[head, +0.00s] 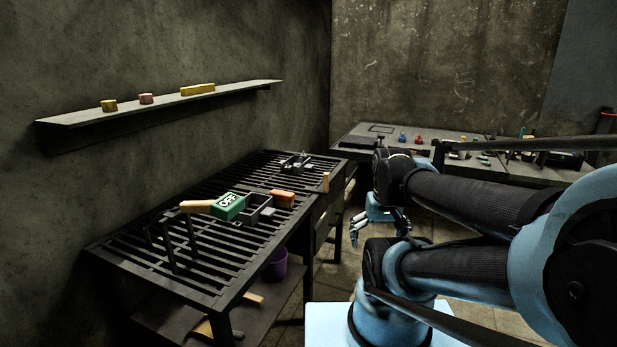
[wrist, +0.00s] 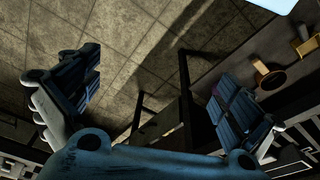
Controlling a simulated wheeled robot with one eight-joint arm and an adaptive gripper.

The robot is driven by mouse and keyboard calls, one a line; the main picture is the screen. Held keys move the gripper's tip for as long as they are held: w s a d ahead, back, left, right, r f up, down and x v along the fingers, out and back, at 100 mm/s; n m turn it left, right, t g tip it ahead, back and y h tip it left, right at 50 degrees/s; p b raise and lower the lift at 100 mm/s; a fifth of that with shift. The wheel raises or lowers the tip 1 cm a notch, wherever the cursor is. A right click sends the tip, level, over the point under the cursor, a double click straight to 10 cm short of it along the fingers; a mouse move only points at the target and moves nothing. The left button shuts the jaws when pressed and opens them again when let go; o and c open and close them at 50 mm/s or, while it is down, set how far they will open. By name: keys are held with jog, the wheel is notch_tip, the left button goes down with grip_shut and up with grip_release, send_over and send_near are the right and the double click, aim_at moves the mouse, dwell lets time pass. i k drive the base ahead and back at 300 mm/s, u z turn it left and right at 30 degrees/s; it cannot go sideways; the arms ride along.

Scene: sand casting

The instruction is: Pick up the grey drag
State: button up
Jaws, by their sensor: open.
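A grey open box-like frame (head: 258,208) sits on the slatted bench, just right of a green block marked OFF. A second grey piece (head: 294,162) with upright parts lies toward the bench's far end. I cannot tell for sure which one is the grey drag. My gripper (head: 378,229) hangs over the floor to the right of the bench, apart from both grey pieces. In the wrist view my gripper (wrist: 160,103) has its fingers wide apart with nothing between them but floor and dark bench framing beyond. Neither grey piece is clearly visible there.
The slatted bench (head: 185,272) also carries the green OFF block (head: 229,207) and an orange block (head: 284,198). A purple bucket (head: 276,265) is beneath. A wall shelf (head: 160,108) holds small yellow and pink pieces. A cluttered table (head: 350,143) stands behind. Tiled floor lies between.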

aim_at(287, 167)
jog(key=z, duration=0.4)
jog(key=i, duration=1.1)
jog(key=u, duration=0.3)
